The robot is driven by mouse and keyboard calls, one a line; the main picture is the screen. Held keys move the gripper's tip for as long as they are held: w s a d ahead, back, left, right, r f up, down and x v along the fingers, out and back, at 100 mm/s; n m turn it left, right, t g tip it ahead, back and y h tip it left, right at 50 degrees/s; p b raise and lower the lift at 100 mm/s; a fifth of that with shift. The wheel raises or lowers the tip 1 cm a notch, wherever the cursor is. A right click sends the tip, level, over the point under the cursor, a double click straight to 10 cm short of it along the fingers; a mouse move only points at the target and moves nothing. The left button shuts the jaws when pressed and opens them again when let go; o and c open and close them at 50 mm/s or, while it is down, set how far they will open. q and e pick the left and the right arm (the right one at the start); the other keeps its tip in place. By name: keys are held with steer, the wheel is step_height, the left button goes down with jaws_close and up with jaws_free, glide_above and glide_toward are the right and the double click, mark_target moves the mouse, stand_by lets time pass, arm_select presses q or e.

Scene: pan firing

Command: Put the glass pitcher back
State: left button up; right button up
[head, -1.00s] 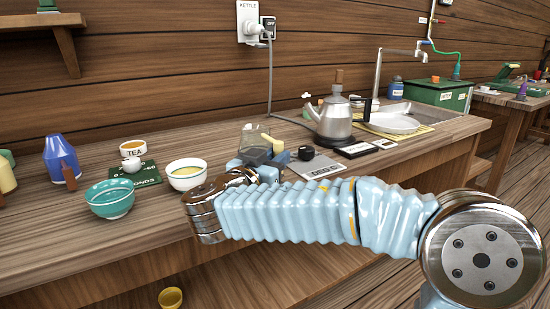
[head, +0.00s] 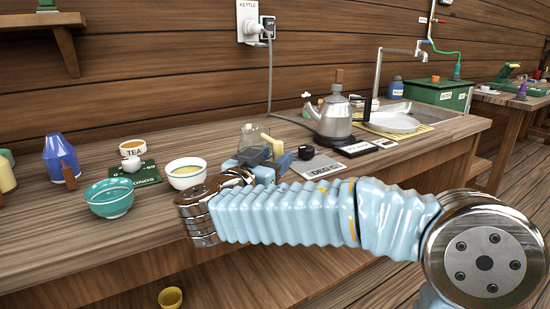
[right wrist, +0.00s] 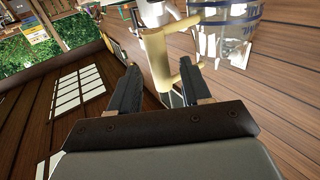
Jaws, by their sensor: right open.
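The glass pitcher (head: 252,136), clear with a cream handle, stands on the wooden counter left of the kettle. Its lower part is hidden behind my right gripper (head: 264,157). In the right wrist view the cream handle of the pitcher (right wrist: 157,62) lies between the two dark fingers of the right gripper (right wrist: 158,72). The fingers stand apart, with gaps beside the handle. Part of the clear glass also shows there beyond the right finger. My left gripper is in neither view.
A metal kettle (head: 333,121) stands right of the pitcher. A grey scale (head: 318,168) and a small black knob-like thing (head: 306,153) are close by. A white bowl (head: 186,176) and a teal bowl (head: 109,199) stand to the left. The front left counter is clear.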

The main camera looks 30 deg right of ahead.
steer(key=b+v, duration=0.2)
steer(key=v, duration=0.9)
steer(key=shift+f, duration=0.1)
